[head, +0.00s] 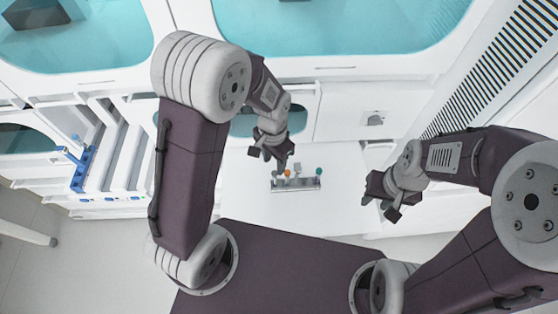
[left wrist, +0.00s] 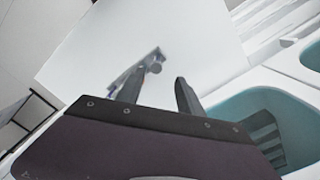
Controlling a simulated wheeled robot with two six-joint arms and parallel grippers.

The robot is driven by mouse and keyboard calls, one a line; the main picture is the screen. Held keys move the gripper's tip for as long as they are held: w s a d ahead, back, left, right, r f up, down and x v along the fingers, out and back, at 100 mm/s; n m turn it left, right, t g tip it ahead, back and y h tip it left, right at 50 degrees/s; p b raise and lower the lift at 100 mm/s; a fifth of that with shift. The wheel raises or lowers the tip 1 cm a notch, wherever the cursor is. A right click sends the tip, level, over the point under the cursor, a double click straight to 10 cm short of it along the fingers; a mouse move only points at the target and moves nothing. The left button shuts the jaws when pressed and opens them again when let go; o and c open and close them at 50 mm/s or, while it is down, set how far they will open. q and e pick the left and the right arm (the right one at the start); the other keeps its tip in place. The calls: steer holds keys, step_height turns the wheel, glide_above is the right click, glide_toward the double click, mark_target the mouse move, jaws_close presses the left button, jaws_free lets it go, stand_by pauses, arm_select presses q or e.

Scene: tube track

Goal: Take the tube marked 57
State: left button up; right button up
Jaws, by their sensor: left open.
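A small grey rack (head: 296,185) stands on the white surface in the head view. It holds a tube with an orange cap (head: 287,173), a tube with a teal cap (head: 319,171) and a pale-capped tube (head: 297,168). No number is readable on any tube. My left gripper (head: 267,158) is open and empty, above and just left of the rack. In the left wrist view its fingers (left wrist: 160,88) stand apart, with the blurred grey rack (left wrist: 128,80) beyond them. My right gripper (head: 382,206) appears open and empty, right of the rack.
A blue rack (head: 82,168) stands at the far left on white stepped shelving. White cabinets with teal windows (head: 340,20) rise behind the worktop (head: 340,205). The worktop around the grey rack is clear.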

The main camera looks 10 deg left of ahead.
mark_target(275, 179)
arm_select(q)
steer(key=shift+s+f, duration=0.15)
steer(key=shift+s, duration=0.2)
steer(key=f, duration=0.3)
steer(key=shift+s, duration=0.3)
steer(key=shift+w+f, duration=0.2)
steer(key=shift+f, duration=0.05)
steer(key=f, duration=0.4)
steer(key=shift+s+d+f, duration=0.15)
steer(key=shift+s+f, duration=0.1)
steer(key=shift+f, duration=0.05)
steer(key=shift+w+f, duration=0.2)
steer(key=shift+f, duration=0.05)
steer(key=shift+s, duration=0.1)
jaws_close()
